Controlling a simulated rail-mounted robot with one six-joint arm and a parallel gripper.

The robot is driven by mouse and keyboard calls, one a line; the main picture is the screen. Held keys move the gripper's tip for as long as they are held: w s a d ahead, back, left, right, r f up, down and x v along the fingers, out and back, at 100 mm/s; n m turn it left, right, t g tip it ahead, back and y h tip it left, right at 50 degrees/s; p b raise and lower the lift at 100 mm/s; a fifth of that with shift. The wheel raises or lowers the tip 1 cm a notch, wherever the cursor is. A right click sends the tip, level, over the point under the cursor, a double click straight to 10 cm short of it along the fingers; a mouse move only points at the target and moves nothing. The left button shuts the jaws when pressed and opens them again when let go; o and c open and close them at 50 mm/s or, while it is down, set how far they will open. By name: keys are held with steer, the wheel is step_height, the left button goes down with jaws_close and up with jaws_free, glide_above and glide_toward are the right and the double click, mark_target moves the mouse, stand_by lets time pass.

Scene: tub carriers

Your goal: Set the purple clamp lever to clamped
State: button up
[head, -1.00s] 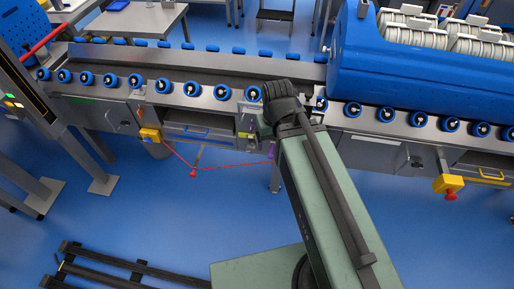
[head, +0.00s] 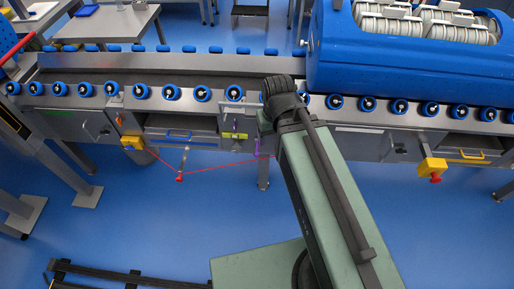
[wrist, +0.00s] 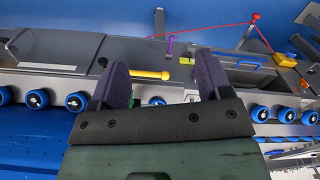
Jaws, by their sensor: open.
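The purple clamp lever (head: 257,148) is a small upright piece on the front of the conveyor frame, just left of my arm in the head view. In the wrist view the purple lever (wrist: 170,46) is short and stands beyond my fingertips, apart from them. My gripper (wrist: 160,62) has two dark purple fingers spread apart with nothing held between them. The head view does not show the fingers clearly behind my arm. A yellow round-ended lever (wrist: 150,74) lies across the gap between the fingers in the wrist view, farther off.
The conveyor (head: 203,110) with blue rollers runs across the head view. A large blue tub (head: 400,65) with white coiled items stands on it at right. A red cord (head: 215,164) hangs below the conveyor from a yellow box (head: 133,143). Blue floor in front is mostly clear.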

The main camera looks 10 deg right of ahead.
steer(key=f+b, duration=0.5)
steer(key=f, duration=0.1)
steer(key=w+f+b, duration=0.1)
steer(key=f+b, duration=0.2)
steer(key=shift+w+b, duration=0.1)
steer(key=shift+b, duration=0.2)
steer(key=c, duration=0.7)
steer(key=shift+t, duration=0.3)
steer(key=w+f+b, duration=0.1)
steer(key=f+b, duration=0.1)
steer(key=w+f+b, duration=0.1)
steer(key=f+b, duration=0.2)
steer(key=w+f+b, duration=0.2)
steer(key=f+b, duration=0.1)
steer(key=shift+a, duration=0.2)
steer(key=c, duration=0.5)
steer(key=shift+m+t, duration=0.6)
steer(key=w+f+b, duration=0.2)
steer(key=f+b, duration=0.1)
steer(key=w+f+b, duration=0.3)
steer(key=shift+a, duration=0.1)
jaws_close()
steer(key=w+m+t, duration=0.1)
steer(key=w, duration=0.1)
steer(key=w+m+t+b, duration=0.1)
steer(key=w, duration=0.2)
steer(key=shift+w+a, duration=0.1)
steer(key=shift+w, duration=0.1)
